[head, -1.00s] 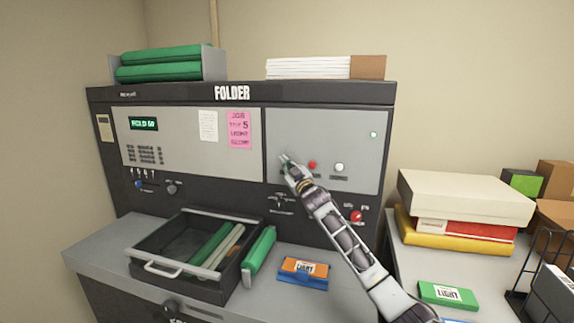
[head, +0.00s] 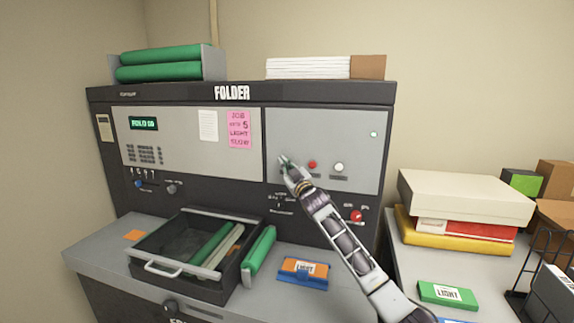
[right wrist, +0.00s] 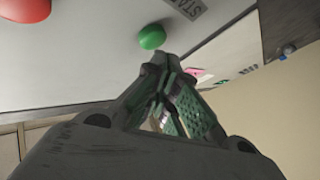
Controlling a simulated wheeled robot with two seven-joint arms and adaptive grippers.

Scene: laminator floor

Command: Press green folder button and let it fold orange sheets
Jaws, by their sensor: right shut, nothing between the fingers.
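The grey folder machine (head: 320,125) stands against the wall with "FOLDER" across its top. Its green button (right wrist: 152,37) shows in the right wrist view, just beyond the fingertips; in the head view my gripper mostly covers it. My right gripper (head: 285,161) is shut and empty, its tips at the button; I cannot tell whether they touch it. It also shows in the right wrist view (right wrist: 165,58). My left gripper is not in view.
A red button (head: 312,164) and a white button (head: 339,167) sit right of my gripper. The black tray (head: 160,268) holds rollers. A green roller (head: 260,253) and an orange-and-blue "LIGHT" block (head: 303,273) lie on the counter. Boxes (head: 465,200) are stacked at right.

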